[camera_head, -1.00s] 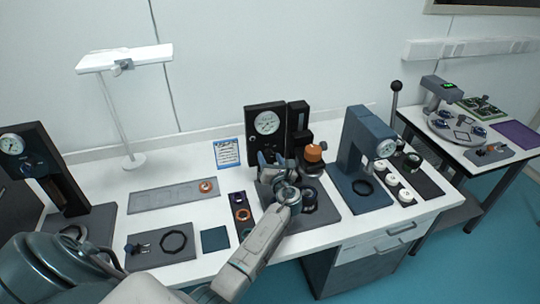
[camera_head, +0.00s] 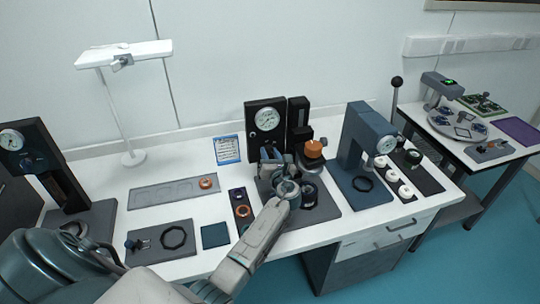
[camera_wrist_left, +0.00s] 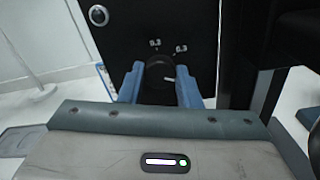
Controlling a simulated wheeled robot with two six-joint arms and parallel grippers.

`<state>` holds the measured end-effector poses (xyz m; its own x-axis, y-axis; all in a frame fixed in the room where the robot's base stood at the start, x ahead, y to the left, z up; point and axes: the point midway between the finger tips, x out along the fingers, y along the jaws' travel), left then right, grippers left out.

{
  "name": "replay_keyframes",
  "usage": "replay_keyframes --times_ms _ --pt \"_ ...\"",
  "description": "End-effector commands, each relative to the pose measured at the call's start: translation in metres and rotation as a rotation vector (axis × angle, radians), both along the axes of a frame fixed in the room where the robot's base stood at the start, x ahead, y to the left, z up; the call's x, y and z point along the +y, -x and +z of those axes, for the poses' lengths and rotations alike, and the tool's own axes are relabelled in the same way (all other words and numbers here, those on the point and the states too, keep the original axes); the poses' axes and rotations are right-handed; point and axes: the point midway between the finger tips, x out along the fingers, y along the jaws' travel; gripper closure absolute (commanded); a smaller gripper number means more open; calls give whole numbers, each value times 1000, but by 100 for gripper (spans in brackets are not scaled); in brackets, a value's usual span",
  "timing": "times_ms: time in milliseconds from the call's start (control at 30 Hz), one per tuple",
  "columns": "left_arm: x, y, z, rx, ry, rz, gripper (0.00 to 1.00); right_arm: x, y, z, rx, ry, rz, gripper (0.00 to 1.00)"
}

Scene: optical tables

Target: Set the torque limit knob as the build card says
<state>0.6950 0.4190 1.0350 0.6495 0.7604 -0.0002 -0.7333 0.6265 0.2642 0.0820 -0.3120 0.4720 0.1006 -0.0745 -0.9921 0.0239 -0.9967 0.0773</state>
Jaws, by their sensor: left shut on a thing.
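The torque limit knob (camera_wrist_left: 158,78) is a dark round knob on the front of the black gauge unit (camera_wrist_left: 120,28). My left gripper (camera_wrist_left: 160,88) has its blue fingers on both sides of the knob and is shut on it. A white pointer mark on the knob points to the right and slightly down. Small white numbers are printed above it, one at upper left and one at upper right. In the head view my left gripper (camera_head: 270,157) hides the knob below the gauge (camera_head: 267,119). The build card (camera_head: 228,149) is white and blue, its text too small to read.
An orange-topped part (camera_head: 313,149) stands close to the right of my gripper. A blue-grey press (camera_head: 362,140) is further right. A dark tray (camera_head: 241,212) with rings lies to the left of my forearm. The white table is clear around the card.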

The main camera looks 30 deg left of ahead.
Motion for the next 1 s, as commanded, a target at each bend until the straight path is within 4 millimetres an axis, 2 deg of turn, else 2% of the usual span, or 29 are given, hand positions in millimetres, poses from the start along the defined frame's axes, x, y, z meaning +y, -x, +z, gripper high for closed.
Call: replay_keyframes --times_ms 1000 --pt "0 0 -5 -681 582 0 92 0 0 -86 0 0 0 100"
